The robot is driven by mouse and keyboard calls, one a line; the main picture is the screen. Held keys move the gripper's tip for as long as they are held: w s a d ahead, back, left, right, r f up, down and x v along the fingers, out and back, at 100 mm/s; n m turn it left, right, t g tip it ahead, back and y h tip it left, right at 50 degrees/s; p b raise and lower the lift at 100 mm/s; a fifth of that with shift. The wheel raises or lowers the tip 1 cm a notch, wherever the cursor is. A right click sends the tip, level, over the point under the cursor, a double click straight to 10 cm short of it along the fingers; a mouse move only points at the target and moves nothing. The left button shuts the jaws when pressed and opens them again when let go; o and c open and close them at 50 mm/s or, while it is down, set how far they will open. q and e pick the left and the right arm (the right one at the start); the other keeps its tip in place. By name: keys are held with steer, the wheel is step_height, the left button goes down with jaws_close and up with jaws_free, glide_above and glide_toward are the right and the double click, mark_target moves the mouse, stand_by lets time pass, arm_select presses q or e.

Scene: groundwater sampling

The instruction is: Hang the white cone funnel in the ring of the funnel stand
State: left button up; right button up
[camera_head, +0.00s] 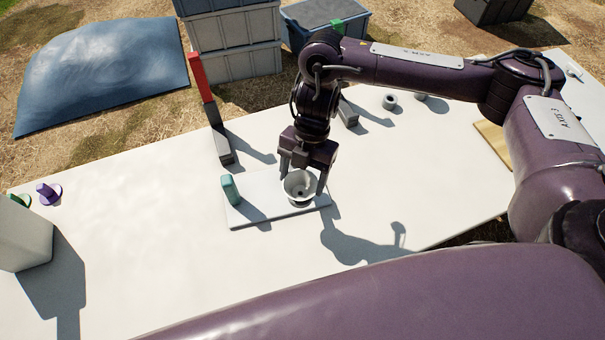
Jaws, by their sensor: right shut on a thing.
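The white cone funnel (299,187) shows as a pale round bowl with a dark centre, mouth facing up. My right gripper (303,176) reaches down from above and is shut on the funnel, with a finger to each side of it. The funnel is above the right part of a flat pale base plate (262,207), which carries a short green upright (230,190) at its left end. This looks like the funnel stand. I cannot make out its ring, nor whether the funnel sits in it. My left gripper is not in view.
A red and dark upright (203,78) stands behind the plate. A pale bin (24,236) and a purple knob-like piece (48,193) are at the far left. Small grey rings (390,102) lie at the back right. The white table (130,230) is clear left of the plate.

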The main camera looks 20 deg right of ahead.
steer(key=shift+f, duration=0.25)
stand_by(0.4)
steer(key=o, duration=1.1)
steer(key=shift+r, duration=0.1)
steer(key=v, duration=0.7)
steer(key=shift+r, duration=0.3)
steer(key=shift+f, duration=0.1)
